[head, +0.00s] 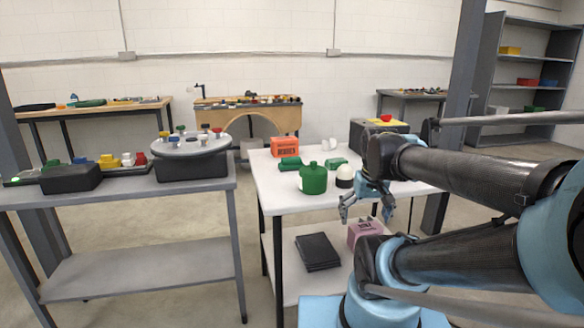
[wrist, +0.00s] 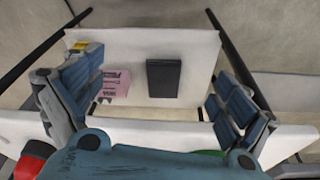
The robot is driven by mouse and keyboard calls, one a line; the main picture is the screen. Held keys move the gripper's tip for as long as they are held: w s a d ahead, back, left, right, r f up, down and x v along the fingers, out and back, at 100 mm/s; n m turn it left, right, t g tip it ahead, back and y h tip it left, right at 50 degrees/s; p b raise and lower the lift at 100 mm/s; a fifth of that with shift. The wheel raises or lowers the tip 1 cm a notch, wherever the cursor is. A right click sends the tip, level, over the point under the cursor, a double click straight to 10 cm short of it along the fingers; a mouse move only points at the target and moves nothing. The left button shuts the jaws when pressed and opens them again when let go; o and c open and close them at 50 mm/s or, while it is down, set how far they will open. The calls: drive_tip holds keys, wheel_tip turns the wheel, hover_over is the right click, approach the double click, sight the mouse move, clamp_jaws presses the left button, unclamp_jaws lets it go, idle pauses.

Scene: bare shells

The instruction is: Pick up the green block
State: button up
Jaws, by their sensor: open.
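On the white table (head: 272,190) in the head view, a low green block-like piece (head: 290,163) lies at the left, in front of an orange box. A green lidded jar (head: 313,180) stands in front of it, and another small green piece (head: 336,163) lies to the right. I cannot tell for sure which is the green block. My gripper (head: 366,208) is open and empty by the table's front edge, right of the green things. The wrist view shows my gripper (wrist: 155,92) with fingers wide apart; a sliver of green (wrist: 210,153) shows behind its body.
A black-and-white rounded object (head: 345,177) stands between the jar and my arm. The orange box (head: 285,146) is behind. The lower shelf holds a black book (head: 317,251) and a pink box (head: 364,230). A grey table (head: 205,172) stands left, across a gap.

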drive_tip(key=w+a+r, duration=0.4)
drive_tip(key=w+r, duration=0.3)
drive_tip(key=w, duration=0.1)
wheel_tip(320, 180, up, 12)
drive_tip(key=n+t+y, duration=0.1)
drive_tip(key=n+t, duration=0.1)
drive_tip(key=n, duration=0.1)
hover_over(291, 158)
drive_tip(key=s+d, duration=0.3)
drive_tip(key=s, duration=0.3)
drive_tip(key=x, duration=0.8)
drive_tip(key=a+x, duration=0.1)
drive_tip(key=x, duration=0.3)
drive_tip(key=shift+s+f, duration=0.2)
drive_tip(key=shift+f, duration=0.05)
drive_tip(key=shift+a+x, duration=0.15)
drive_tip(key=shift+x, duration=1.1)
drive_tip(key=shift+a+x, duration=0.15)
drive_tip(key=shift+x, duration=1.15)
drive_tip(key=shift+c, duration=0.2)
drive_tip(key=c, duration=1)
